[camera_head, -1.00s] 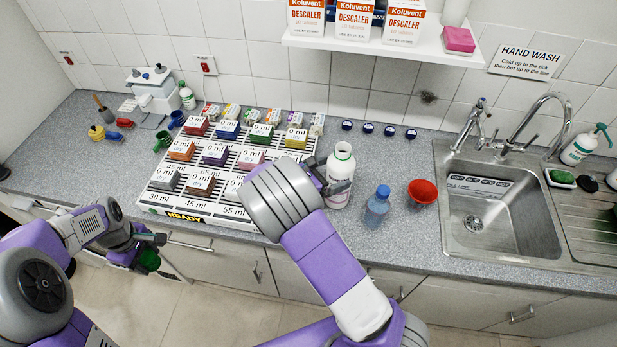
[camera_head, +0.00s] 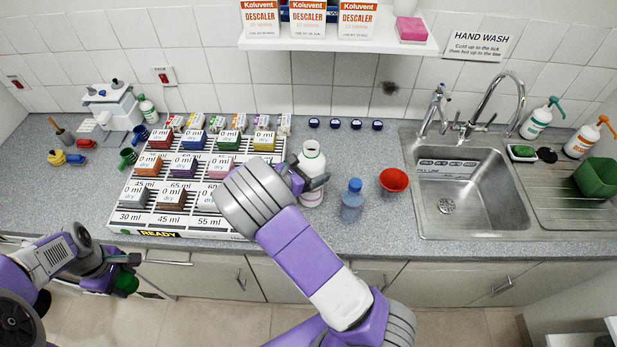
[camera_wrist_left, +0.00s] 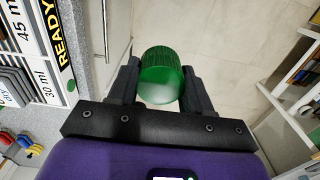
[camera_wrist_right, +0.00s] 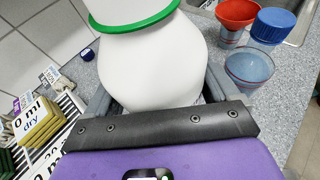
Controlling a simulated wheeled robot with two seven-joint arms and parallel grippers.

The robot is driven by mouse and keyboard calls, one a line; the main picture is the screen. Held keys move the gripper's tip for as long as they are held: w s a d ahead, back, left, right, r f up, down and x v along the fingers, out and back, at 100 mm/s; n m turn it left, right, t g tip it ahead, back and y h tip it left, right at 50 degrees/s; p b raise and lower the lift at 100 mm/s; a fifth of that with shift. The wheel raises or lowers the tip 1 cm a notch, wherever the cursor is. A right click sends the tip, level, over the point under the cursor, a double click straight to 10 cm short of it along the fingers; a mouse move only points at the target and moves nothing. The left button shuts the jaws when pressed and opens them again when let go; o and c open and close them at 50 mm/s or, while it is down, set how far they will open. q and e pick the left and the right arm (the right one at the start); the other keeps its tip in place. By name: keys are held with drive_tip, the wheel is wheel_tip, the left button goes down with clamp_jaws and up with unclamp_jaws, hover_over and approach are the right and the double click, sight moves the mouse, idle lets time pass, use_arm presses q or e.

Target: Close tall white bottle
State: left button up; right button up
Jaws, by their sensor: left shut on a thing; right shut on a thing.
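The tall white bottle (camera_head: 311,160) stands upright on the counter, right of the rack. A green ring circles its neck, and its top looks uncapped in the head view. My right gripper (camera_head: 309,184) is shut around its body; the white body fills the right wrist view (camera_wrist_right: 152,65) between the fingers. My left gripper (camera_head: 128,272) is shut on a green cap (camera_wrist_left: 161,76) with ribbed sides, held in front of the counter's edge at the left, well away from the bottle. Part of the bottle is hidden by my right gripper.
A blue-capped clear bottle (camera_head: 351,202) and a red funnel (camera_head: 394,181) stand close right of the white bottle. A slatted rack (camera_head: 125,197) with several coloured blocks lies left. The sink (camera_head: 460,190) is further right. Descaler boxes sit on a shelf (camera_head: 340,45) above.

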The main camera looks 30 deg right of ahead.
sight(311, 146)
drive_tip(key=shift+r, duration=0.2)
drive_tip(key=shift+c, duration=0.2)
drive_tip(key=shift+r+p, duration=0.5)
drive_tip(key=shift+r, duration=4.3)
drive_tip(key=o, duration=0.7)
drive_tip(key=c, duration=1)
drive_tip(key=shift+o, duration=0.2)
